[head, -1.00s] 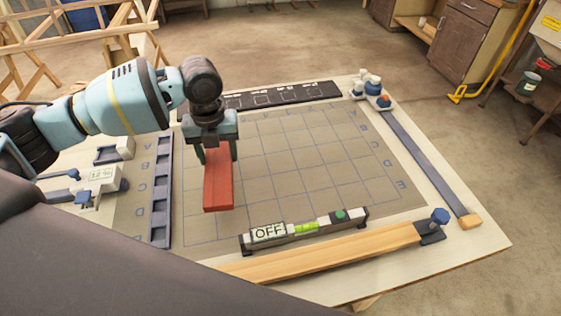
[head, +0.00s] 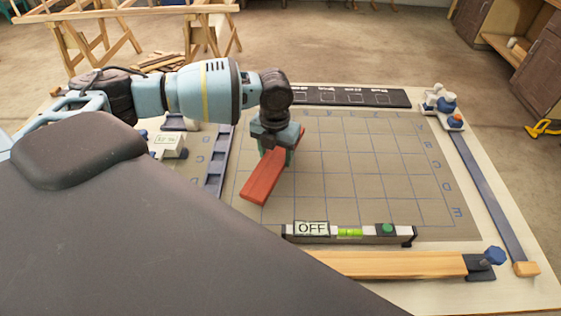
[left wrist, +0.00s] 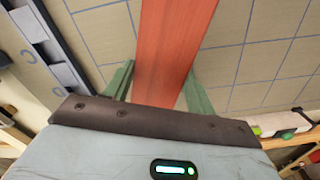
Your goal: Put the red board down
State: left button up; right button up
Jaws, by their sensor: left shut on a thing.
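A red board (head: 264,178) is held by my left gripper (head: 277,153) over the left part of the gridded mat (head: 350,180). In the head view the board slants down to the left, its near end toward me. In the left wrist view the red board (left wrist: 172,50) runs between the two green fingers of my left gripper (left wrist: 158,85), which are shut on it. I cannot tell whether the board touches the mat or hangs a little above it. My right gripper is not in view.
A slotted dark rail (head: 218,165) stands at the left. A black strip (head: 345,96) lies at the back. The mat's middle and right are clear.

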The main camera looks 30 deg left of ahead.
aim_at(275, 157)
pick_arm(q)
jog(key=shift+f, duration=1.95)
jog(key=shift+f, duration=0.2)
jog(key=o, duration=1.1)
notch_tip(275, 157, up, 12)
jog(key=shift+r, duration=0.25)
